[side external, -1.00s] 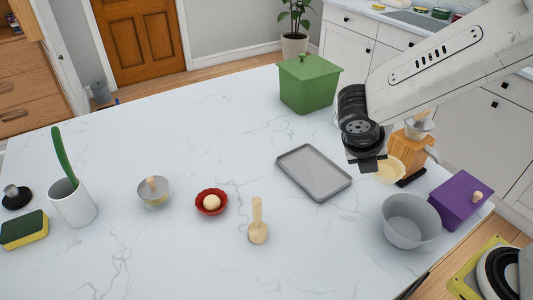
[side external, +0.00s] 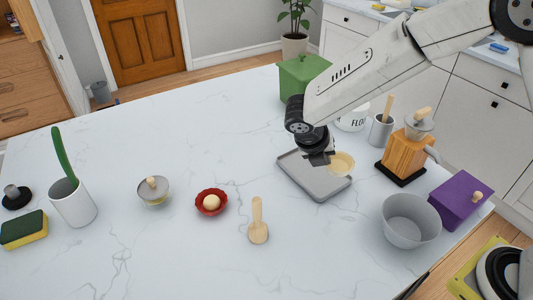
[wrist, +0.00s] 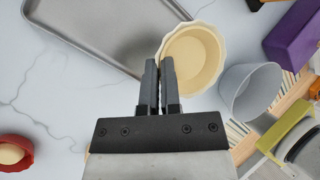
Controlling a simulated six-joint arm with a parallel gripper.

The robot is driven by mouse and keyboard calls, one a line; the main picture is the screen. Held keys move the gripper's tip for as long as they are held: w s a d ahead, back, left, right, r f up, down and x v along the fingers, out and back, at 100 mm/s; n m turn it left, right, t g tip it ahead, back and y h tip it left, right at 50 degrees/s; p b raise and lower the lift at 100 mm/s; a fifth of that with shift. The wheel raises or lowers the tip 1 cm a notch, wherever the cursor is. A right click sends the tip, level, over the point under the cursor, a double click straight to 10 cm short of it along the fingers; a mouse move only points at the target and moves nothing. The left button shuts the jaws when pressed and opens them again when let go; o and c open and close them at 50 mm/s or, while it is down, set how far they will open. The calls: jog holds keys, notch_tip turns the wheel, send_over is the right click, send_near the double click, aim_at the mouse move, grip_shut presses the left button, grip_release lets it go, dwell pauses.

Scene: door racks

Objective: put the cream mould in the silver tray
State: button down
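The cream mould (side external: 342,163) is a round, fluted, shallow cup. My gripper (side external: 322,160) is shut on its rim and holds it over the right part of the silver tray. In the wrist view the mould (wrist: 193,58) sits at the fingertips of my gripper (wrist: 160,62), with its rim between them. The silver tray (side external: 312,187) is a flat grey rectangle with a low rim, lying empty on the counter. In the wrist view the tray (wrist: 100,35) lies to the left of the mould. My gripper and arm hide its far right corner in the side view.
A grey bowl (side external: 410,221) and a purple box (side external: 460,199) stand right of the tray. A wooden grinder (side external: 405,156) and a green lidded box (side external: 301,78) stand behind. A wooden masher (side external: 258,222) and a red bowl (side external: 211,201) lie left. The counter's middle is clear.

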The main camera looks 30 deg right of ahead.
aim_at(315, 178)
jog(key=shift+w+a+f, duration=0.2)
jog(key=shift+w+f, duration=1.05)
jog(key=shift+f, duration=0.25)
jog(key=shift+f, duration=0.1)
jog(key=shift+w+f, duration=0.2)
jog(key=shift+f, duration=1.5)
jog(key=shift+f, duration=0.15)
jog(key=c, duration=0.8)
grip_release()
jog(key=v, duration=1.2)
